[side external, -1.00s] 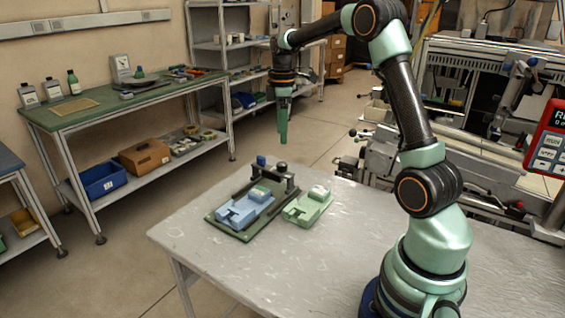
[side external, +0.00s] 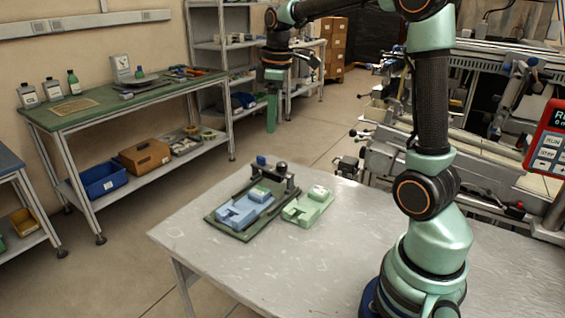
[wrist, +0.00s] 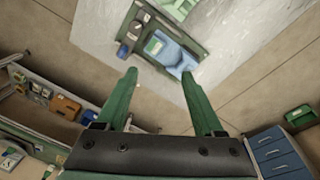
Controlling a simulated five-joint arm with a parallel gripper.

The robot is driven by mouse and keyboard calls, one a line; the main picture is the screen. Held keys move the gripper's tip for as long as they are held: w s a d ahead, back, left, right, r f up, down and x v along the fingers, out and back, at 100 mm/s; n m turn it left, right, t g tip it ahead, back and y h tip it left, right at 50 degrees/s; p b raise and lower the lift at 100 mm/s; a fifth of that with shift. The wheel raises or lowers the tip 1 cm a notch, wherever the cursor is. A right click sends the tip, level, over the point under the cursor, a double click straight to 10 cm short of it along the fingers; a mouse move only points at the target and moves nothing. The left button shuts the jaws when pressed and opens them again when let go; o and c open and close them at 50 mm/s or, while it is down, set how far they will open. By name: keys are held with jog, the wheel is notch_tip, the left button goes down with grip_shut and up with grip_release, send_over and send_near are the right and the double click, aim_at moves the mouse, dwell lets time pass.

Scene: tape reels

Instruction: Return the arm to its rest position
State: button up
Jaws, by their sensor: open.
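My gripper (side external: 271,126) hangs in the air, fingers pointing down, well above the far edge of the grey table (side external: 190,262). In the wrist view its two green fingers (wrist: 159,75) are spread apart with nothing between them. On the table a dark green fixture (side external: 213,219) with a black clamp bar holds a blue block (side external: 238,212). A light green block (side external: 303,211) lies just right of the fixture. The fixture (wrist: 130,35) and the blue block (wrist: 172,54) also show in the wrist view beyond the fingers.
A green-topped workbench (side external: 105,108) with bottles and boxes stands at the left, and grey shelving (side external: 206,62) behind it. Machinery (side external: 480,135) and a red control panel (side external: 549,140) are at the right. The table's front area is bare.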

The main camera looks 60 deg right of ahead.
jog(key=s+a+f+m+t, duration=0.1)
jog(key=s+a+m+t, duration=0.3)
jog(key=s+a, duration=0.7)
jog(key=a+m, duration=0.1)
jog(key=a, duration=0.2)
jog(key=shift+s+a+m+y, duration=0.15)
jog(key=shift+s+m+y, duration=0.15)
jog(key=shift+m, duration=0.1)
